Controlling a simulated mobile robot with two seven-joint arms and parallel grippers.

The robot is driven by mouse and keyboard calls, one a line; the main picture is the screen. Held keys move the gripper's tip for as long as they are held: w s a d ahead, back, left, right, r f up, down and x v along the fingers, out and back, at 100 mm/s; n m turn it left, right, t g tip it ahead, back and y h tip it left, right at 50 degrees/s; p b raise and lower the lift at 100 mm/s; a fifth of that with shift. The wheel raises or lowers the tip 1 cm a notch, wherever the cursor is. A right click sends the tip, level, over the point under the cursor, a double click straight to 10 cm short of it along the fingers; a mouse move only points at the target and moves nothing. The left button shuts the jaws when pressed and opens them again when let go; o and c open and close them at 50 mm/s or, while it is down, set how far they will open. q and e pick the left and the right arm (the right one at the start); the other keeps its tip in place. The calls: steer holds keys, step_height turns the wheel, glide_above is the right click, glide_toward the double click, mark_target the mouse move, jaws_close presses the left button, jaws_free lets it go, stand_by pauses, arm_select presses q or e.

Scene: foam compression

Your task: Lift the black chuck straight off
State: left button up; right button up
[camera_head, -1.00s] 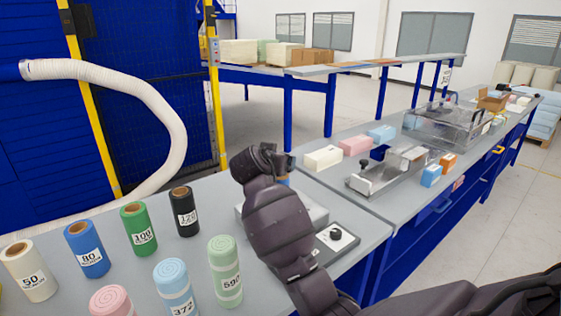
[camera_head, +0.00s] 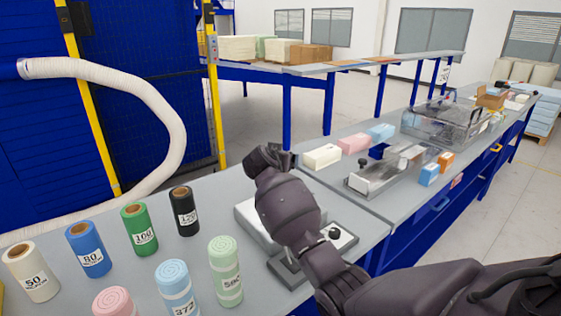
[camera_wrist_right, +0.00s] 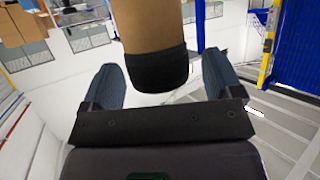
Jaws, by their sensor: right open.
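In the right wrist view, a black chuck-like band (camera_wrist_right: 159,72) sits at the end of a tan cylinder (camera_wrist_right: 152,25). My right gripper (camera_wrist_right: 163,82) is open, with one finger on each side of the black band. A gap shows on both sides, so neither finger appears to touch it. In the head view, my right gripper (camera_head: 270,158) is raised above the grey device on the near table; its fingertips are hard to make out, and I cannot pick out the chuck there. My left gripper is not in view.
A grey device (camera_head: 254,221) with a black-knobbed panel (camera_head: 338,236) lies beneath my right arm. Several labelled rolls, including a black one (camera_head: 184,212) and a green one (camera_head: 225,272), stand to its left. Foam blocks (camera_head: 322,156) and a metal fixture (camera_head: 370,180) are at right.

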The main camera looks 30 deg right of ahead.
steer(key=shift+c, duration=0.3)
steer(key=c, duration=1)
steer(key=shift+r, duration=0.1)
